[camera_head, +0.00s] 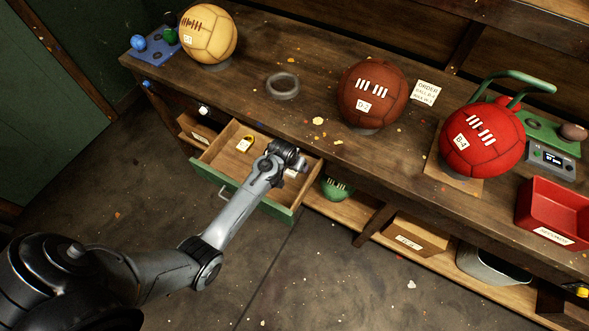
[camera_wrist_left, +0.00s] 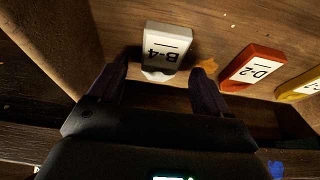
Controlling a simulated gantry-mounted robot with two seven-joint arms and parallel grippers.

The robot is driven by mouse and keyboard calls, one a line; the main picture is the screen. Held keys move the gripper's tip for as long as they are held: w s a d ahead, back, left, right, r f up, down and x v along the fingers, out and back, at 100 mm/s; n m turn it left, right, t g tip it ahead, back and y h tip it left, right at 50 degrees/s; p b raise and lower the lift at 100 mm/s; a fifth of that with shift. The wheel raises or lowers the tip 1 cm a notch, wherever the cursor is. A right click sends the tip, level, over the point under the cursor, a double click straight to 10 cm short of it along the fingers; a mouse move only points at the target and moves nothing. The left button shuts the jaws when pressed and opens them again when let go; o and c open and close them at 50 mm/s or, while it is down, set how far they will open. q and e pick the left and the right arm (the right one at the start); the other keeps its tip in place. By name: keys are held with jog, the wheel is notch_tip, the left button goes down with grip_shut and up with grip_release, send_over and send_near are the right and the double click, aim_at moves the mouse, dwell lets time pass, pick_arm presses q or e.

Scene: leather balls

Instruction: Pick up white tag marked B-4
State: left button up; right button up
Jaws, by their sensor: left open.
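The white tag marked B-4 (camera_wrist_left: 166,40) lies on the wooden floor of the open drawer (camera_head: 231,165). In the left wrist view it is beyond my left gripper (camera_wrist_left: 161,72), in line with the gap between the two dark fingers. The fingers are spread apart and nothing is gripped. In the head view my left gripper (camera_head: 290,158) is over the right part of the drawer, and the arm hides much of what lies below. My right gripper is not in view.
An orange-red tag marked D-2 (camera_wrist_left: 253,66) and a yellow tag (camera_wrist_left: 299,85) lie right of the white tag in the wrist view. The drawer's green front (camera_head: 236,191) and sides bound the space. Several leather balls, including a brown one (camera_head: 372,88), stand on the bench above.

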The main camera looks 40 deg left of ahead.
pick_arm(q)
jog(key=shift+w+f, duration=0.25)
jog(key=shift+f, duration=0.35)
jog(key=shift+c, duration=0.3)
jog(key=shift+f, duration=0.1)
jog(key=c, duration=1.1)
jog(key=shift+o, duration=0.2)
